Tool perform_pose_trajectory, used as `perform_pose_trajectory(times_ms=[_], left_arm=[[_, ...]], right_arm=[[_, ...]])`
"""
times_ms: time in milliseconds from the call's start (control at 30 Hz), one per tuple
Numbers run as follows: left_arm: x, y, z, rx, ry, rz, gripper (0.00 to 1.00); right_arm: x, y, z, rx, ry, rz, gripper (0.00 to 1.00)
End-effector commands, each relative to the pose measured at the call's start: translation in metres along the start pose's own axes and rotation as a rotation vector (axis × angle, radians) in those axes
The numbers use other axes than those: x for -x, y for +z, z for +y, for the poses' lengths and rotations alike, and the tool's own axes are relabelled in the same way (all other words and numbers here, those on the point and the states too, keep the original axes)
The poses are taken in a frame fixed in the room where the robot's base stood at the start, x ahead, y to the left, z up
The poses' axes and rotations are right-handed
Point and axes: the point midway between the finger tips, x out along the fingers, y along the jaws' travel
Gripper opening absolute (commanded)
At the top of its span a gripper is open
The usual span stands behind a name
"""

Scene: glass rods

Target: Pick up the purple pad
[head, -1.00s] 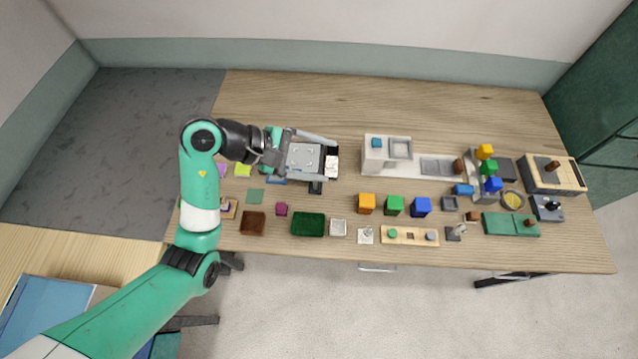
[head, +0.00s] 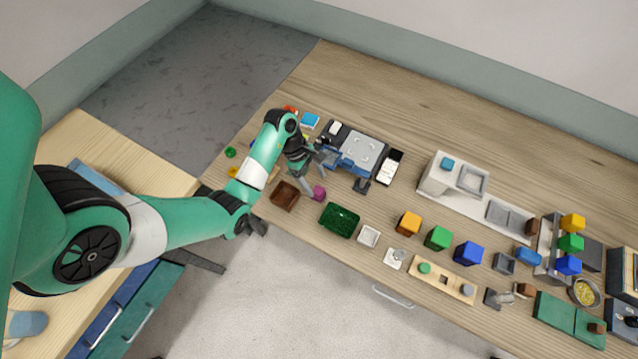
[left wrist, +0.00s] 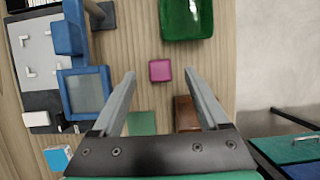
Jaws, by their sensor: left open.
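A small purple-pink square piece (head: 319,193) lies on the table between the brown tray and the green tray. In the left wrist view this piece (left wrist: 160,70) shows between and just ahead of my fingertips, touching neither. My left gripper (head: 318,171) is open and empty above the table, close to that piece. In the head view it looks like a small block rather than a thin pad. No other purple pad can be made out now; my left arm covers part of the table's left end. My right gripper is not in view.
A brown tray (head: 284,196) and a green tray (head: 340,220) flank the piece. A flat green square (left wrist: 141,123) lies near my left finger. A blue stand (left wrist: 85,92) and a grey fixture (head: 360,152) are close by. Several coloured cubes stand farther right.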

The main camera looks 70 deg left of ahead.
Motion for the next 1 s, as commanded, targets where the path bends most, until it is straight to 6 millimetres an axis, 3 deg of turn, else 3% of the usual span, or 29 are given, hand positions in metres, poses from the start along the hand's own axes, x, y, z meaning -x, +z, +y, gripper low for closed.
perform_pose_trajectory(times_ms=[267, 533, 800, 1000], left_arm=[[-0.016, -0.002, 0.000, -0.001, 0.000, -0.001, 0.78], [-0.058, -0.012, 0.000, -0.001, -0.001, -0.001, 0.78], [-0.062, -0.011, 0.000, -0.002, 0.002, 0.000, 0.78], [-0.062, -0.011, 0.000, -0.002, 0.001, 0.000, 0.43]], right_arm=[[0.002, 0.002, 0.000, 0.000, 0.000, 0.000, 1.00], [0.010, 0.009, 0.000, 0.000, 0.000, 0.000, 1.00], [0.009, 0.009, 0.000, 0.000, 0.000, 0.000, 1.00], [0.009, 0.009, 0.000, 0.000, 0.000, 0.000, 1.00]])
